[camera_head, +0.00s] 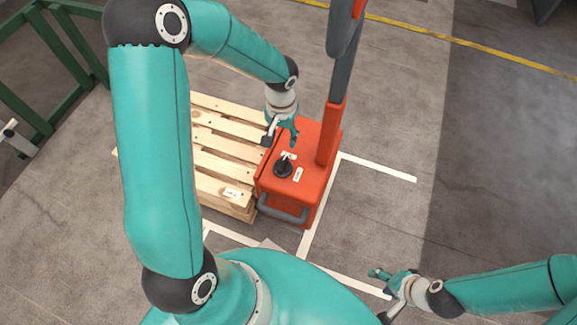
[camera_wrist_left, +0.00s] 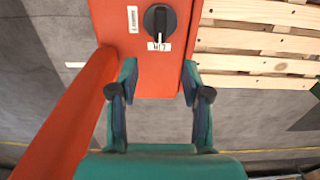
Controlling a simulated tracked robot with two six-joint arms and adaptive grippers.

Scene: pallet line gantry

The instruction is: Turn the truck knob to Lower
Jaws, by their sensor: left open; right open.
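The black truck knob (camera_head: 283,169) sits on top of the orange truck body (camera_head: 318,185). In the left wrist view the knob (camera_wrist_left: 160,20) has a white pointer line aimed at the white label (camera_wrist_left: 160,46) on the gripper's side. A second label (camera_wrist_left: 133,18) lies beside the knob; I cannot read either surely. My left gripper (camera_head: 281,137) is open and empty, just beyond the knob in the head view. In the wrist view its fingers (camera_wrist_left: 159,80) are apart, short of the knob and not touching it. My right gripper (camera_head: 383,282) is open and empty, low at the right.
A wooden pallet (camera_head: 222,163) lies left of the truck body. The truck's orange and dark mast (camera_head: 332,125) rises close to my left gripper's right. A grey handle (camera_head: 283,211) is at the body's front. A green frame (camera_head: 35,115) stands far left; floor at right is clear.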

